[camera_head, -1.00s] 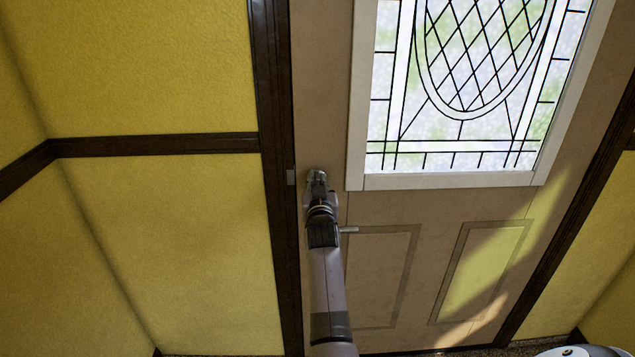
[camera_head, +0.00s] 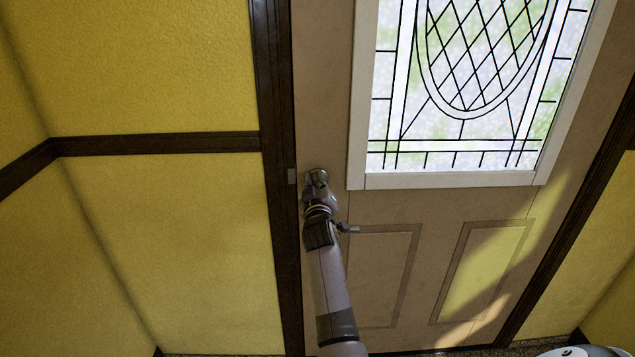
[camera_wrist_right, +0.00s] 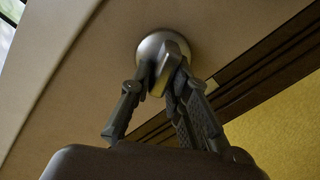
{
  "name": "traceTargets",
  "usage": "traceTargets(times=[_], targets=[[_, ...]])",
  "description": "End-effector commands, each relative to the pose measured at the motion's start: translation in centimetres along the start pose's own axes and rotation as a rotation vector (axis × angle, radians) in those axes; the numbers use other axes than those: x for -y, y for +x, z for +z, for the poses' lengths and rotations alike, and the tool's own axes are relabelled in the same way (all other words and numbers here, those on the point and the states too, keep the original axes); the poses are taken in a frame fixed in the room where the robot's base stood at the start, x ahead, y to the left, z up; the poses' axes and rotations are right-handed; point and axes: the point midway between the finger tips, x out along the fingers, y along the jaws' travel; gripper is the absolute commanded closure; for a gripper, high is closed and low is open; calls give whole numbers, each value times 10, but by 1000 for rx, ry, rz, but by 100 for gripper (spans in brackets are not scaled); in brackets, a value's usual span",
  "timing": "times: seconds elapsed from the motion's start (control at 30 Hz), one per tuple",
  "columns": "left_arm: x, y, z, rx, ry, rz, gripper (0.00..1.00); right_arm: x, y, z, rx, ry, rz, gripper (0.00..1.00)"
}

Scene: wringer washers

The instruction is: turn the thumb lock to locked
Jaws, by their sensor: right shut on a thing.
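The thumb lock is a round metal disc with a raised turn piece (camera_wrist_right: 158,60) on the door, seen in the right wrist view. In the head view the lock (camera_head: 317,175) shows at the door's left edge, partly hidden by my right gripper (camera_head: 318,186). In the right wrist view my right gripper (camera_wrist_right: 164,82) has its fingers closed around the turn piece. The turn piece looks tilted there. The door (camera_head: 330,90) is beige and stands closed in its frame. My left gripper is not in view.
A door handle (camera_head: 349,229) sticks out just below the lock, close beside my right wrist. A dark wooden door frame (camera_head: 277,150) and a yellow wall (camera_head: 160,220) are on the left. A leaded glass window (camera_head: 460,90) fills the upper door.

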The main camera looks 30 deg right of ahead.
Motion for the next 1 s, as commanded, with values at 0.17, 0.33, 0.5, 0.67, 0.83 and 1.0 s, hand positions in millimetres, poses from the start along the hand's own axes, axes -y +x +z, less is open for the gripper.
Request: traceTargets(times=[0.17, 0.33, 0.5, 0.67, 0.83, 1.0], targets=[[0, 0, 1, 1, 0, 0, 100, 1, 0, -1, -2, -71, 0, 100], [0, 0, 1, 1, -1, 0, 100, 1, 0, 0, -1, -68, -1, 100], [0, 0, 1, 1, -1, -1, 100, 2, 0, 0, 0, -67, -1, 100], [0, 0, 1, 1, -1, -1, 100, 2, 0, 0, 1, -66, -2, 100], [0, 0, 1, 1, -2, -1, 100, 2, 0, 1, 2, -66, -2, 100], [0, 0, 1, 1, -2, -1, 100, 2, 0, 1, 2, -66, -3, 100]])
